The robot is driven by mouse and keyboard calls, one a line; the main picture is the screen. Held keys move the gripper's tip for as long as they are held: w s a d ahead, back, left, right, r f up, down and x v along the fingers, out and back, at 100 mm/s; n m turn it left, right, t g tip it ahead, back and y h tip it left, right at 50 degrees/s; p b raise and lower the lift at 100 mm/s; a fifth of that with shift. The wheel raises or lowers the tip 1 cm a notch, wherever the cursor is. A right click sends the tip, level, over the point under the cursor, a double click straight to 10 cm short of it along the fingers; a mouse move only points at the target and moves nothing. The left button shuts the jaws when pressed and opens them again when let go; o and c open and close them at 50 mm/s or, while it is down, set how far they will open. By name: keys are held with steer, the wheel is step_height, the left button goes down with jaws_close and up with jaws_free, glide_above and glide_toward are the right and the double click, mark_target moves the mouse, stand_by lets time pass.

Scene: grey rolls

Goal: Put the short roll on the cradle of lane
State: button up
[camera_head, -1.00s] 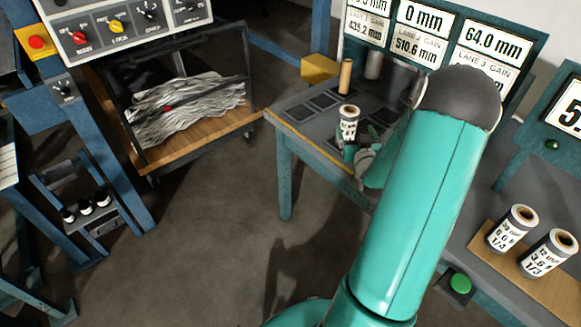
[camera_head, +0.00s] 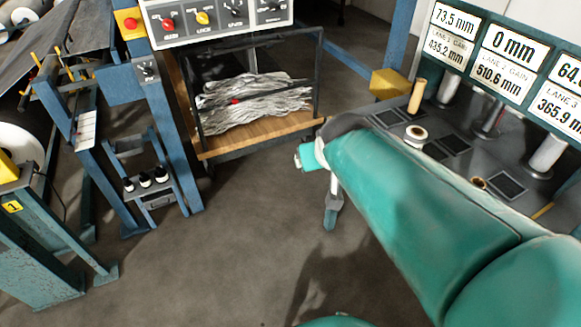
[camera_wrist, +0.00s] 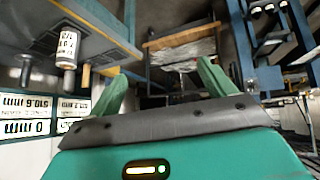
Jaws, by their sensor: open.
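My gripper (camera_wrist: 160,88) is open in the wrist view, with nothing between its two teal fingers. In the head view its end (camera_head: 305,157) is off the table's left side, in front of the wooden-floored cart. A white labelled roll (camera_wrist: 67,48) stands on the grey table, apart from my fingers; the picture is upside down there. In the head view a roll with a brown core (camera_head: 415,133) shows mostly its top, its lower part hidden by my arm. Another brown-cored top (camera_head: 479,183) is mostly hidden. I cannot tell which roll is the short one or which spot is the cradle.
The grey table (camera_head: 478,128) has dark square pads (camera_head: 453,145), a tan upright core (camera_head: 417,96) and pale posts under the lane displays (camera_head: 508,50). The cart (camera_head: 262,135) holds crumpled grey strips. Blue frames stand at left. The floor (camera_head: 235,240) between is clear.

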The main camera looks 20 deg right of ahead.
steer(key=s+a+r+n+g+y, duration=0.1)
steer(key=s+a+g+y, duration=0.1)
steer(key=s+a, duration=0.6)
steer(key=s, duration=0.2)
steer(key=shift+s, duration=0.3)
steer(key=shift+d, duration=0.1)
